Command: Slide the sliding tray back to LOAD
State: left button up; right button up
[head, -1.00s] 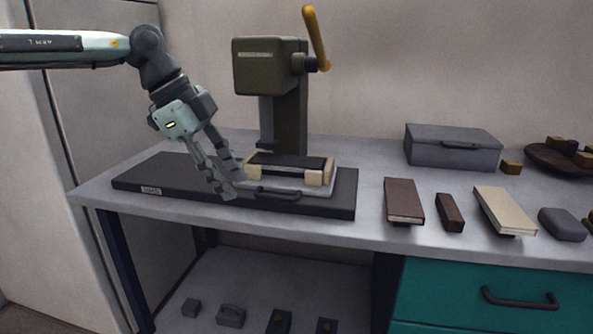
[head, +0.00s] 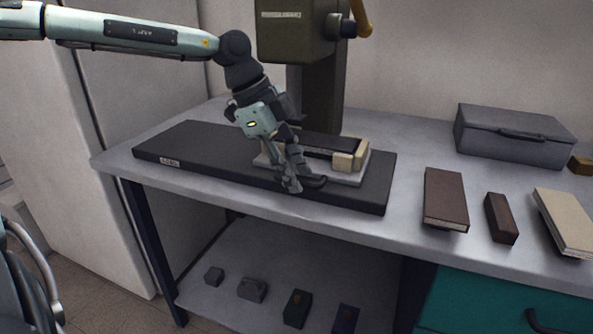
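The sliding tray (head: 350,178) is a light grey plate on a long dark base board (head: 215,150). It sits toward the board's right part, under the press head, and carries a dark flat piece held by cream blocks (head: 343,162). A dark handle (head: 316,182) is on its front edge. A small label reading LOAD (head: 170,162) is at the board's left front edge. My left gripper (head: 291,186) points down at the left part of the handle and hides some of it and the tray's front left. Whether its fingers are closed on the handle is unclear. My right gripper is not in view.
The olive press (head: 318,80) stands behind the tray. A brown book (head: 445,198), a small brown block (head: 501,218), a cream book (head: 566,222) and a grey case (head: 515,135) lie to the right. The board left of the tray is clear.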

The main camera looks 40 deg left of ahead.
pick_arm(q)
jog(key=shift+f, duration=0.1)
jog(key=shift+w, duration=0.1)
grip_shut()
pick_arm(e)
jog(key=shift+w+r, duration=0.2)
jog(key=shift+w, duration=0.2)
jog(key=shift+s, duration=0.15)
